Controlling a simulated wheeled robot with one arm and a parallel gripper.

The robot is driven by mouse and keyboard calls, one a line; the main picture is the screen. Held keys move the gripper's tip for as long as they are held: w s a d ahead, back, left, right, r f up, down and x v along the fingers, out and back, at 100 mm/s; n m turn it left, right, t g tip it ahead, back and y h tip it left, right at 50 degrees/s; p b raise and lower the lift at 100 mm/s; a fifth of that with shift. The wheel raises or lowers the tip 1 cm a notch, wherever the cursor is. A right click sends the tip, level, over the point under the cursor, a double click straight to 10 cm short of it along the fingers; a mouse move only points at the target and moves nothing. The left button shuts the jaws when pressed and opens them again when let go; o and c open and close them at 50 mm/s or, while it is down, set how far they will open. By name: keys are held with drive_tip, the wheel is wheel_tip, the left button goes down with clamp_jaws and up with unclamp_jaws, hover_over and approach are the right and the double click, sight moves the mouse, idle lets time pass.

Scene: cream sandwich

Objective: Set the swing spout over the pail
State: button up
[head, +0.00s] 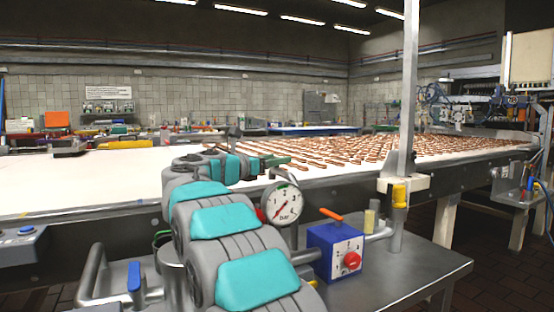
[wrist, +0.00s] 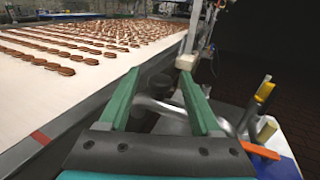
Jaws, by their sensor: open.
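My gripper (wrist: 168,82) is open, with two green fingers apart and nothing between them. In the head view my gripper (head: 287,162) is above the belt's near edge, beyond the gauge. A bent grey pipe (wrist: 170,107), possibly the swing spout, shows beyond and below the fingers in the wrist view, apart from them. A dark round thing lies by its left end; I cannot tell what it is. In the head view a grey pipe (head: 380,234) shows right of the blue box. No pail can be made out for certain; my arm hides part of the bench.
A blue box (head: 336,250) with an orange lever and red knob stands on the steel bench (head: 420,267). A pressure gauge (head: 282,204) is beside my arm. A post (head: 409,90) rises at right. The white belt (head: 90,180) carries rows of brown biscuits.

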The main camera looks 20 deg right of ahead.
drive_tip(key=shift+w+d, duration=0.2)
drive_tip(key=shift+d, duration=0.2)
clamp_jaws()
idle(0.4)
idle(0.8)
